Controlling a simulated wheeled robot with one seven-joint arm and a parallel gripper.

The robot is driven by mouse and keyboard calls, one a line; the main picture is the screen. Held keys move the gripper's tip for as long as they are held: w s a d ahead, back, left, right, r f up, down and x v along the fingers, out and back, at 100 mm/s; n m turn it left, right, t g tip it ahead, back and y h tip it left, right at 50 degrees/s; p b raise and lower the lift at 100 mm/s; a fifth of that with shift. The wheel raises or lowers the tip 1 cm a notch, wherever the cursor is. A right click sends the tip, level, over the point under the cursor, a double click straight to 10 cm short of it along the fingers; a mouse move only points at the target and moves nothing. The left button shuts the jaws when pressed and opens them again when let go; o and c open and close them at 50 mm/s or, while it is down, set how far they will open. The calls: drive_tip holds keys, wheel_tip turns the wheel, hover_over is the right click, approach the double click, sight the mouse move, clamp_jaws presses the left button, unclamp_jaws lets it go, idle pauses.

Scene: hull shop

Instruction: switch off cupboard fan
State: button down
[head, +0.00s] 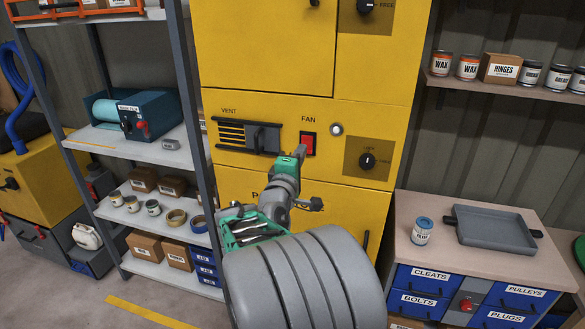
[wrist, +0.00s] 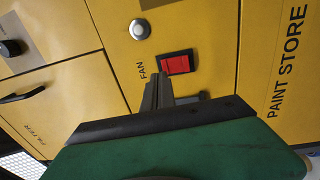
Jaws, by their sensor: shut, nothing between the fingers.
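The yellow cupboard (head: 255,60) stands straight ahead. Its fan switch (head: 308,145) is a red rocker in a dark frame under the label FAN, and it also shows in the wrist view (wrist: 177,63). My gripper (head: 301,152) is shut and empty, with its fingertips at the switch's lower left in the head view. In the wrist view the closed fingertips (wrist: 158,76) appear just beside the rocker. I cannot tell whether they touch it. The rocker's on or off position is not clear.
A round light or button (head: 337,129) sits right of the switch, and a dark knob (head: 367,161) lies further right. A vent with a slider (head: 262,138) is on the left. Shelving (head: 140,150) stands left; a workbench (head: 480,215) with a tray stands right.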

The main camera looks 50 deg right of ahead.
drive_tip(key=b+v, duration=0.1)
drive_tip(key=v, duration=0.6)
drive_tip(key=shift+a+r, duration=0.3)
drive_tip(key=shift+r, duration=0.45)
